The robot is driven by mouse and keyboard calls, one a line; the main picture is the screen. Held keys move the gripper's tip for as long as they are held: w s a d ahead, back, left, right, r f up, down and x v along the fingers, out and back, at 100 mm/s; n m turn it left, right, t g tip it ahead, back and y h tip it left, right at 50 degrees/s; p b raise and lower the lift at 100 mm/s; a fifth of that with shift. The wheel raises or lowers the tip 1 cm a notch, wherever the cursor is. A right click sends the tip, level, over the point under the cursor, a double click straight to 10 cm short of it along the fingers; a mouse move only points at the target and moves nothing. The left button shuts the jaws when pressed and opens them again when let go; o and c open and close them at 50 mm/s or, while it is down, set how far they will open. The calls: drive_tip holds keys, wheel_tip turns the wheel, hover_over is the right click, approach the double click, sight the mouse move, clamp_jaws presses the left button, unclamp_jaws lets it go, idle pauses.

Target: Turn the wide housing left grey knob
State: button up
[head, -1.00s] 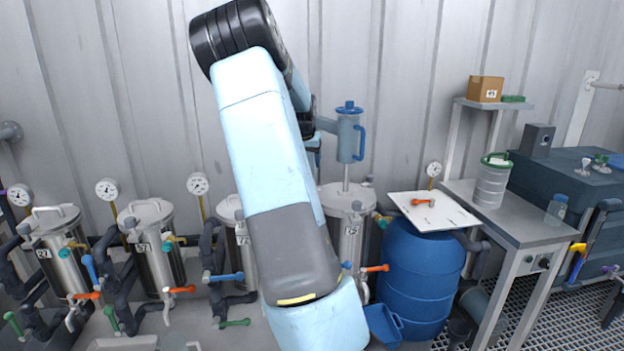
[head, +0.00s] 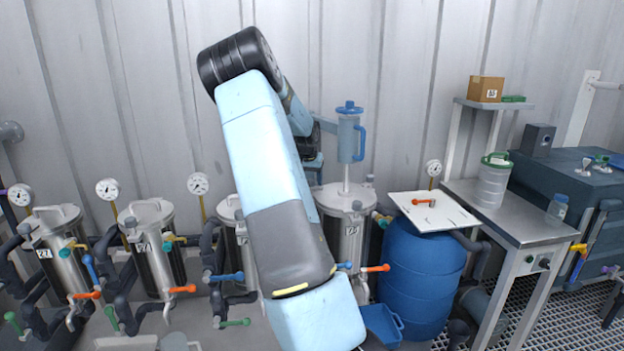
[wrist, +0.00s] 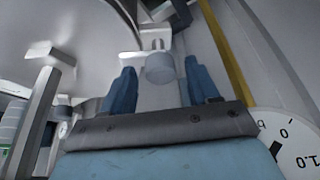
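In the wrist view, a small round grey knob (wrist: 160,68) sits on a pale metal bracket at the rim of a metal housing lid (wrist: 75,25). My gripper (wrist: 161,78) has two blue fingers, spread apart, one on each side of the knob. A gap shows between the knob and each finger, so it is not gripped. In the head view my arm covers the gripper and the knob. I cannot tell which housing bears this knob.
A pressure gauge (wrist: 292,145) is close by the gripper at lower right in the wrist view, with a yellow stem (wrist: 226,55) near the right finger. In the head view, a blue barrel (head: 420,275) and a steel table (head: 515,225) stand to the right.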

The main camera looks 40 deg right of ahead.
drive_tip(key=c, duration=0.9)
drive_tip(key=shift+s+d, duration=0.1)
drive_tip(key=shift+d, duration=0.3)
drive_tip(key=shift+c, duration=0.3)
drive_tip(key=shift+a, duration=0.25)
drive_tip(key=shift+n, duration=0.3)
drive_tip(key=shift+n+y, duration=0.3)
drive_tip(key=shift+n, duration=0.2)
drive_tip(key=n+t+y, duration=0.1)
drive_tip(key=n, duration=0.2)
drive_tip(key=shift+s+d, duration=0.1)
drive_tip(key=shift+s, duration=0.05)
drive_tip(key=shift+n+t+y, duration=0.3)
drive_tip(key=shift+n+y, duration=0.4)
drive_tip(key=shift+n, duration=1.3)
